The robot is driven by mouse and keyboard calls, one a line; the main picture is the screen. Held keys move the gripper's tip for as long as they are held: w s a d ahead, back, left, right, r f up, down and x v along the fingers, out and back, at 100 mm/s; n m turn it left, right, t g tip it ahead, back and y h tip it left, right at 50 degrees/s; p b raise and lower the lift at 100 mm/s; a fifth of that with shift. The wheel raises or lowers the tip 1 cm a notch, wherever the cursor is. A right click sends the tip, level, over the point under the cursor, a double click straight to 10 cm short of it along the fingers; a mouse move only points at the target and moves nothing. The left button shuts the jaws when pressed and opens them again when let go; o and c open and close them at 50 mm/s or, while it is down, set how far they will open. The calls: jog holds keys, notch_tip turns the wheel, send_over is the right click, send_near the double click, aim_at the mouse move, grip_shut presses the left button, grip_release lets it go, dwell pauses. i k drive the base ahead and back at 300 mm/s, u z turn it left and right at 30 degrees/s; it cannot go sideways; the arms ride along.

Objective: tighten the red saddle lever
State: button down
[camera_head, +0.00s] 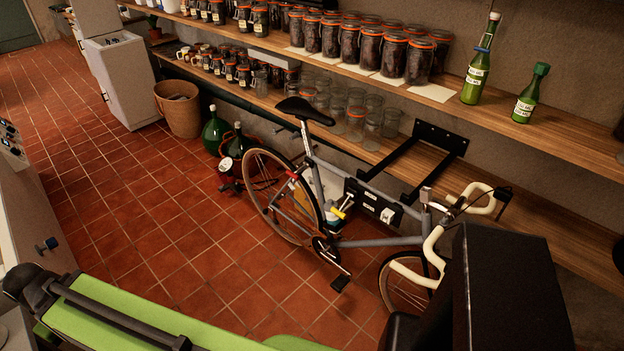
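A grey-blue bicycle (377,242) with a black saddle (303,110) and cream handlebar tape stands in front of the lower shelf. A small red part (292,174) shows below the saddle, by the top of the rear wheel (268,187). It is the only red piece I make out near the saddle, but it is too small to tell whether it is the lever or how it is turned. I do not see my gripper's fingers in this view.
A black wall bracket (436,140) reaches toward the bicycle. Shelves hold preserve jars (392,52), empty glass jars (356,118) and green bottles (477,68). Green demijohns (215,132) and a basket (178,108) stand along the wall. The tiled floor (150,225) left of the bicycle is open.

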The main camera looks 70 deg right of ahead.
aim_at(294, 176)
jog(key=u, duration=0.05)
jog(key=k, duration=1.05)
jog(key=z, duration=0.9)
jog(key=i, duration=1.25)
jog(key=u, duration=1.05)
